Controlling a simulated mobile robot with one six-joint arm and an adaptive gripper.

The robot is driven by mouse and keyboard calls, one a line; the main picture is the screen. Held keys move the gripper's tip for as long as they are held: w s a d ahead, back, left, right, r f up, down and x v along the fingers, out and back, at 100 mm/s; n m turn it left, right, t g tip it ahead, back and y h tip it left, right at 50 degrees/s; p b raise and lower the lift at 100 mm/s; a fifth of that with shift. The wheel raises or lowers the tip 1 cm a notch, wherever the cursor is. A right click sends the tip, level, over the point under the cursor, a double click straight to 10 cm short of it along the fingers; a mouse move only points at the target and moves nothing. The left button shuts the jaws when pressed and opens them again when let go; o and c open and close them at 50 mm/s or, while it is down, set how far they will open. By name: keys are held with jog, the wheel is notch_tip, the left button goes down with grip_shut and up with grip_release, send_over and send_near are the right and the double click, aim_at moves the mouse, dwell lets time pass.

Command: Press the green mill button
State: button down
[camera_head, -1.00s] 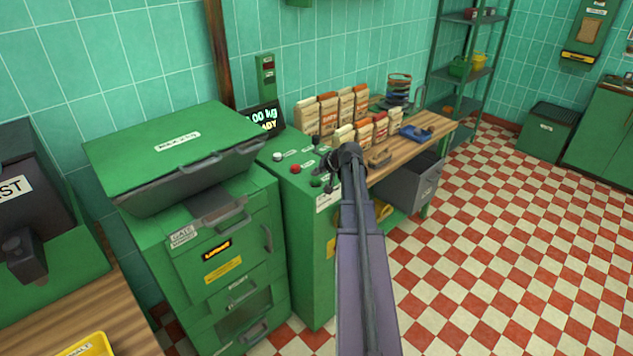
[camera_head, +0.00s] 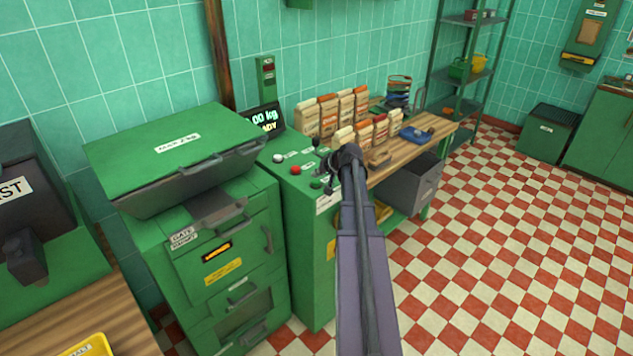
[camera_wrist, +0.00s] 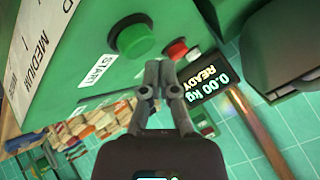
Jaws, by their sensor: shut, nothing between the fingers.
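The green mill button (camera_wrist: 137,38) is a round knob on a green panel beside a white START label (camera_wrist: 95,72) in the wrist view. In the head view the button (camera_head: 316,184) sits near the front right of the green console top. My gripper (camera_wrist: 158,66) is shut and empty, its fingertips just below and right of the button in the wrist picture; I cannot tell whether they touch the panel. In the head view my gripper (camera_head: 331,168) is over the console's right side, partly hidden by my dark wrist.
A red button (camera_wrist: 177,50) lies close by, and a white knob (camera_head: 278,158) is farther left. The display (camera_head: 264,120) reads 0.00 kg READY in the wrist view. A lidded green machine (camera_head: 180,150) stands left; a wooden bench (camera_head: 436,134) with paper bags (camera_head: 328,112) stands right.

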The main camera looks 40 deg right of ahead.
aim_at(317, 182)
jog(key=shift+f, duration=0.2)
jog(key=shift+f+b, duration=0.25)
jog(key=shift+b, duration=0.2)
jog(key=shift+f+b, duration=0.45)
jog(key=shift+b, duration=0.05)
dwell(1.2)
dwell(0.3)
jog(key=shift+r+p, duration=0.95)
jog(key=shift+r+p, duration=2.5)
jog(key=shift+p, duration=0.05)
